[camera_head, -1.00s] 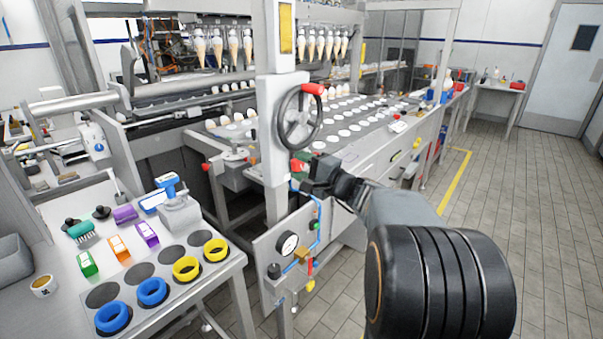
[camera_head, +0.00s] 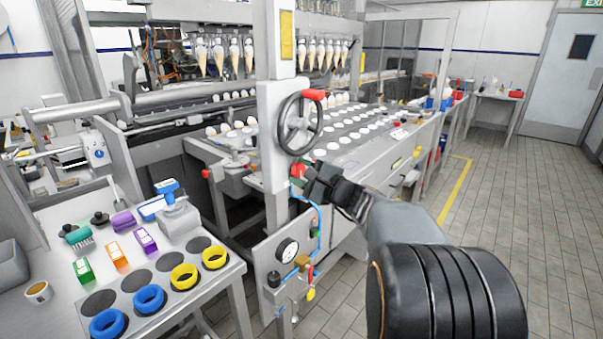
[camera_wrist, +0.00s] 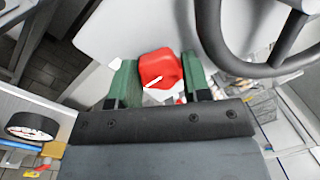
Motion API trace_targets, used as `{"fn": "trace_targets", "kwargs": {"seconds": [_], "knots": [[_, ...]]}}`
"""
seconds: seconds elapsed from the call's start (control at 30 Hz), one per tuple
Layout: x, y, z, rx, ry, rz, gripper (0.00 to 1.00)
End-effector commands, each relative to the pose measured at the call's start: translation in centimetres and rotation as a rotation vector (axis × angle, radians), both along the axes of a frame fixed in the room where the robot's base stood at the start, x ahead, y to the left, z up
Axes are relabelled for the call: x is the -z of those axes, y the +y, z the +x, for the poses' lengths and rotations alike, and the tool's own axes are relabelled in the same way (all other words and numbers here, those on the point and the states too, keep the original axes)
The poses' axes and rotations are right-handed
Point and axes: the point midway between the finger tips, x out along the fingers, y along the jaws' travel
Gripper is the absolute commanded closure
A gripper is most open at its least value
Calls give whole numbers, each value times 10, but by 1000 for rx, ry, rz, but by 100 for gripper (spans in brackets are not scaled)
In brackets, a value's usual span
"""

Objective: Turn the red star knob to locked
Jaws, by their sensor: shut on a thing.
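The red star knob (camera_wrist: 160,68) sits on the grey upright panel, between the two green fingers of my gripper (camera_wrist: 158,80) in the wrist view. A white pointer mark on the knob slants up to the right there. My gripper is shut on the knob, one finger at each side. In the head view the knob (camera_head: 297,170) shows only in part, just below the handwheel, with my gripper (camera_head: 306,178) reaching it from the right. Any locked or unlocked label is hidden or too small to read.
The black handwheel (camera_head: 301,123) with a red handle is close above my gripper. A pressure gauge (camera_head: 287,251) and blue tubing are below. A table with blue rings (camera_head: 150,298) and yellow rings (camera_head: 215,254) stands to the left. The tiled floor at right is clear.

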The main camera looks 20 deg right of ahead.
Motion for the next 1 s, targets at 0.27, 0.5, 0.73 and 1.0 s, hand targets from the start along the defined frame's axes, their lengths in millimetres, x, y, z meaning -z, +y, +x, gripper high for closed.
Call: {"fn": "trace_targets", "kwargs": {"seconds": [0.27,0.5,0.73,1.0], "knots": [[-2,0,0,1,-4,2,51],[-1,0,0,0,-2,1,32],[0,-1,-1,1,-2,1,32],[4,-17,-35,6,-2,-1,32]]}}
